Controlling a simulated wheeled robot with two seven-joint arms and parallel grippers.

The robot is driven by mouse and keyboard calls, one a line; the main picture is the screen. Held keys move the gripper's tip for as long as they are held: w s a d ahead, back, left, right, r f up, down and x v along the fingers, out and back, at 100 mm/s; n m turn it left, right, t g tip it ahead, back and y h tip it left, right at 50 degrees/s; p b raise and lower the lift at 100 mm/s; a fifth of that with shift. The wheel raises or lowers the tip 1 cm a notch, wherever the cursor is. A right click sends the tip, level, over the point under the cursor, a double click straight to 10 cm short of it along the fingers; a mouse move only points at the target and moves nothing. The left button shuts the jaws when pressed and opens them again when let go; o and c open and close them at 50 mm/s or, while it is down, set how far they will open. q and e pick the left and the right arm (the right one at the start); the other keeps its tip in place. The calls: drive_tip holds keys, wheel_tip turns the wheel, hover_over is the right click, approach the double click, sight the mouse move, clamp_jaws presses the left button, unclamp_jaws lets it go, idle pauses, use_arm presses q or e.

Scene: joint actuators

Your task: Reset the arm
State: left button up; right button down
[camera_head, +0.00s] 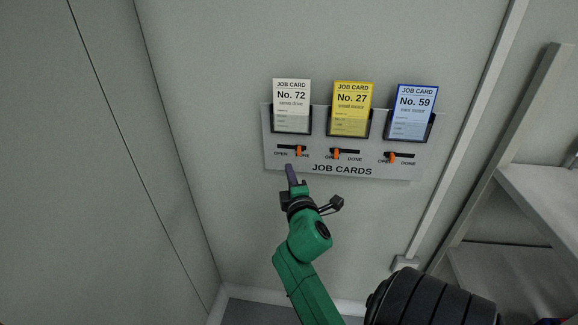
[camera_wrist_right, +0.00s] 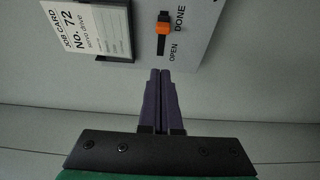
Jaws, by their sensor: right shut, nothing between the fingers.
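A grey job-card board (camera_head: 395,173) hangs on the wall with three cards: white No. 72 (camera_head: 291,95), yellow No. 27 (camera_head: 352,100) and blue No. 59 (camera_head: 415,105). Each has an orange slider below it. The No. 72 slider (camera_head: 298,151) sits toward DONE; it also shows in the right wrist view (camera_wrist_right: 165,28). The No. 27 slider (camera_head: 333,155) and No. 59 slider (camera_head: 390,158) sit at the OPEN side. My right gripper (camera_head: 290,170) is shut and empty, its purple fingertips (camera_wrist_right: 165,76) just below the No. 72 slider and apart from it. My left gripper is out of view.
A light shelf unit (camera_head: 545,190) stands at the right. A vertical conduit (camera_head: 465,140) runs down the wall to a small box (camera_head: 404,263). A corner and side wall (camera_head: 90,180) lie at the left. The wall around the board is clear.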

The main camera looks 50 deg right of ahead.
drive_tip(key=w+a+f+g+y, duration=0.1)
drive_tip(key=w+a+f+y, duration=0.15)
drive_tip(key=f, duration=0.65)
drive_tip(key=w+a+f+g+y, duration=0.1)
drive_tip(key=a+f+y, duration=0.25)
drive_tip(key=f, duration=0.65)
drive_tip(key=s+a+f+m+g+y, duration=0.1)
drive_tip(key=s+a+f, duration=0.15)
drive_tip(key=f, duration=0.45)
drive_tip(key=s+a+f+m+g+y, duration=0.1)
drive_tip(key=s+a+f+g, duration=0.15)
drive_tip(key=f, duration=0.45)
drive_tip(key=s+a+f+m+g+y, duration=0.1)
drive_tip(key=s+a+f, duration=0.15)
drive_tip(key=f, duration=0.45)
drive_tip(key=s+a+f+m+g, duration=0.1)
drive_tip(key=s+f+g, duration=0.1)
drive_tip(key=s+f, duration=0.4)
drive_tip(key=s+a+f+m+g+y, duration=0.1)
drive_tip(key=s+f, duration=0.5)
drive_tip(key=s, duration=0.7)
drive_tip(key=s+a+f+m+g, duration=0.1)
drive_tip(key=s+f+m+g, duration=0.2)
drive_tip(key=s+f, duration=0.4)
drive_tip(key=s+g, duration=0.1)
drive_tip(key=s, duration=0.1)
drive_tip(key=shift+s+a+y, duration=0.2)
drive_tip(key=shift+s+y, duration=0.1)
drive_tip(key=shift+s, duration=0.05)
